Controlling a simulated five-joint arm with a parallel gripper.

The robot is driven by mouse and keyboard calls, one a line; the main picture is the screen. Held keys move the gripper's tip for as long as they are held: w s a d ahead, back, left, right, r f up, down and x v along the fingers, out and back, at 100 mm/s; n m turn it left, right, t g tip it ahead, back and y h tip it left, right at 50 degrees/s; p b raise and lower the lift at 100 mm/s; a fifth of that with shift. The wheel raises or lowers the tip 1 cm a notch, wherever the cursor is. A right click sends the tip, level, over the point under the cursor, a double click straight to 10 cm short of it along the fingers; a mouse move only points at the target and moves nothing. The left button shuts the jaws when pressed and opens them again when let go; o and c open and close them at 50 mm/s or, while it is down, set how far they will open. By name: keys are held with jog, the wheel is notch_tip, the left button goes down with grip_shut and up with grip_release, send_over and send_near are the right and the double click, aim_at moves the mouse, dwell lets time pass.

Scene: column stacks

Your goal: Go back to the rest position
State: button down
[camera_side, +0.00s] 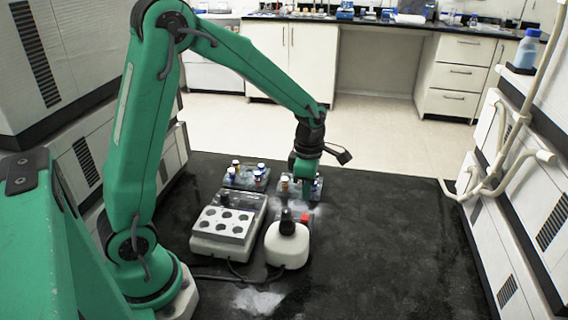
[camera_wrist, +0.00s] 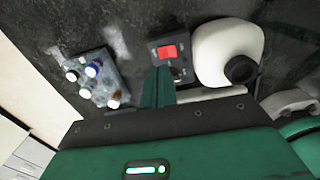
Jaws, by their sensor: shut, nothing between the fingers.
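My green gripper (camera_side: 305,188) points down over the dark bench in the side view, at the far rack of vials. In the wrist view my gripper's two fingers (camera_wrist: 158,78) lie together, shut and empty. The clear rack (camera_wrist: 108,62) with several capped vials is left of the fingers there. In the side view the rack (camera_side: 316,194) is partly hidden behind my gripper. Whether the fingertips touch anything is not clear.
A grey block with round wells (camera_side: 228,222), a white rounded vessel with a black top (camera_side: 288,248) and a red-faced device (camera_side: 305,218) stand nearer. A second vial rack (camera_side: 243,180) is left of my gripper. The bench's right side is clear.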

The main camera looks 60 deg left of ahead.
jog(key=s+d+r+m+t, duration=0.1)
jog(key=s+r+m+t, duration=0.1)
jog(key=s+r+m, duration=0.5)
jog(key=s+d+r+m+t, duration=0.1)
jog(key=s+r+m+t, duration=0.2)
jog(key=s+r+m, duration=0.5)
jog(key=shift+s+r+m+t, duration=0.25)
jog(key=shift+s+m, duration=1.05)
jog(key=shift+m, duration=4.6)
jog(key=shift+d, duration=0.1)
